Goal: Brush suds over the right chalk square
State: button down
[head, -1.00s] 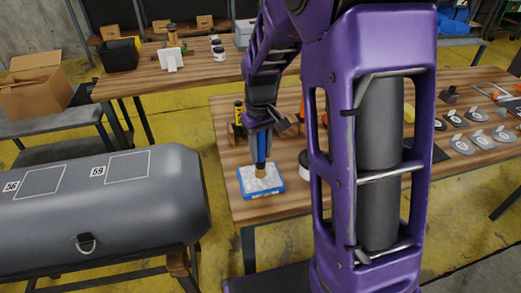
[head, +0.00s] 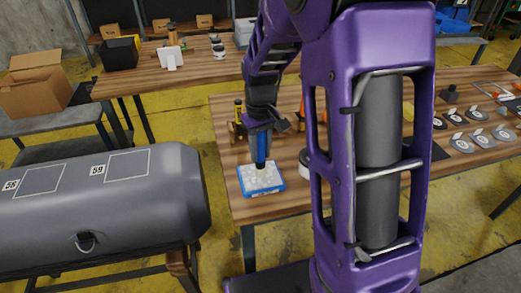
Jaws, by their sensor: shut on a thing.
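My gripper (head: 261,133) is shut on a blue-handled brush (head: 261,150), held upright over the suds tray (head: 278,188). The tray is shallow and blue with white, foamy contents, and it sits on the wooden table. The brush's lower end is at the foam; I cannot tell how deep it reaches. The grey boat tube (head: 190,200) lies at the left on a stand. The right chalk square (head: 128,164) is outlined in white beside the label 59. Another chalk square (head: 42,179) is to its left. Both look dry grey.
A row of upright tools (head: 238,110) stands behind the tray. A white tub (head: 305,160) is partly hidden by my arm. Round discs (head: 460,142) lie on the table at right. A gap separates the tube from the table.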

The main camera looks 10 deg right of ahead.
jog(key=shift+f, duration=0.1)
dwell(0.3)
jog(key=shift+r+p, duration=2.85)
jog(key=shift+r, duration=0.7)
